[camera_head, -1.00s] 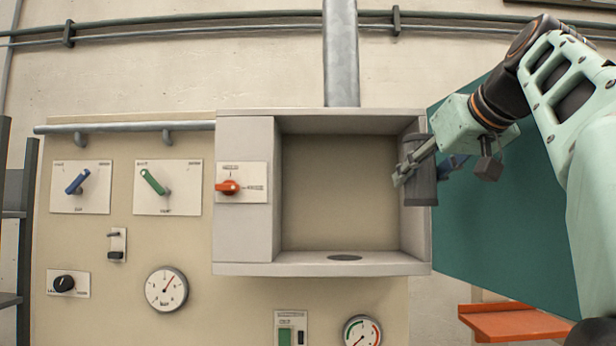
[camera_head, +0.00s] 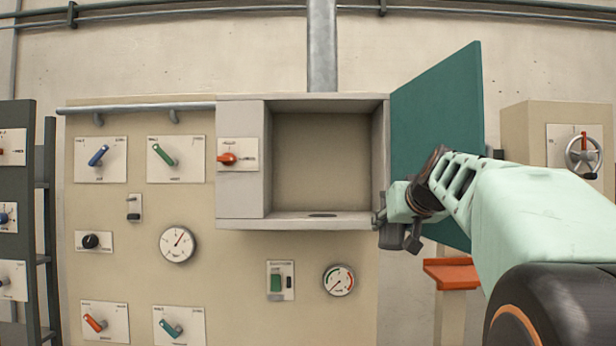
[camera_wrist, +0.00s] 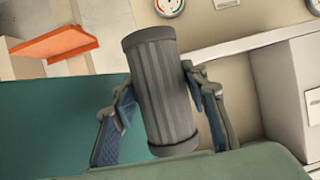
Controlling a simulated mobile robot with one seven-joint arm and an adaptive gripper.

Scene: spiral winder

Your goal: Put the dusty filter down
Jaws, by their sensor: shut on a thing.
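The dusty filter (camera_wrist: 162,92) is a dark grey pleated cylinder with a rim at each end. In the wrist view it stands slightly tilted between the two fingers of my gripper (camera_wrist: 158,88), which is shut on it. In the head view my gripper (camera_head: 382,208) is beside the lower right corner of the open housing (camera_head: 300,222), outside it. There the filter (camera_head: 391,237) shows small and dark below the gripper, partly hidden by it. The housing is empty, with a dark round opening in its floor.
The teal door (camera_head: 435,115) stands open right of the housing, behind my arm. An orange shelf (camera_head: 450,275) is below the door and shows at upper left in the wrist view (camera_wrist: 53,44). A panel with switches and gauges (camera_head: 230,290) fills the left and the area below.

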